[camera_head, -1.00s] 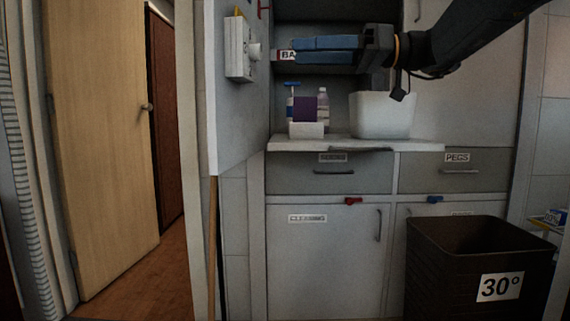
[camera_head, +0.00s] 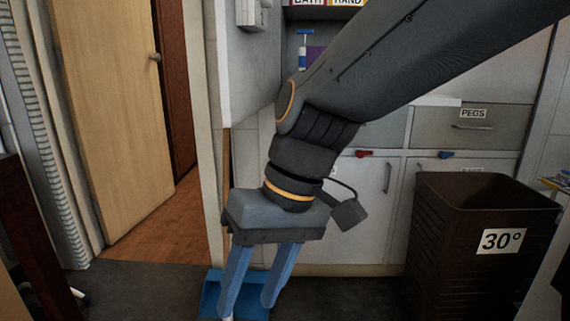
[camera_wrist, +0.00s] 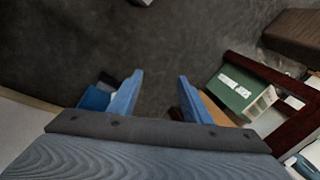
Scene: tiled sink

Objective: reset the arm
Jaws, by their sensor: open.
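My gripper (camera_head: 250,300) hangs from my dark arm in the head view, pointing down in front of the cabinets. Its two blue fingers are apart and nothing is between them. In the wrist view my gripper (camera_wrist: 159,92) is also open and empty, above a dark grey floor (camera_wrist: 120,40). A blue dustpan-like thing (camera_head: 210,292) is on the floor behind and beside the fingers in the head view, partly hidden by them.
A dark brown bin (camera_head: 455,260) marked 30° stands at the right. White cabinets (camera_head: 350,225) are behind my arm. A wooden door (camera_head: 110,120) is at the left. In the wrist view a green box (camera_wrist: 235,88) lies by a dark red frame (camera_wrist: 270,75).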

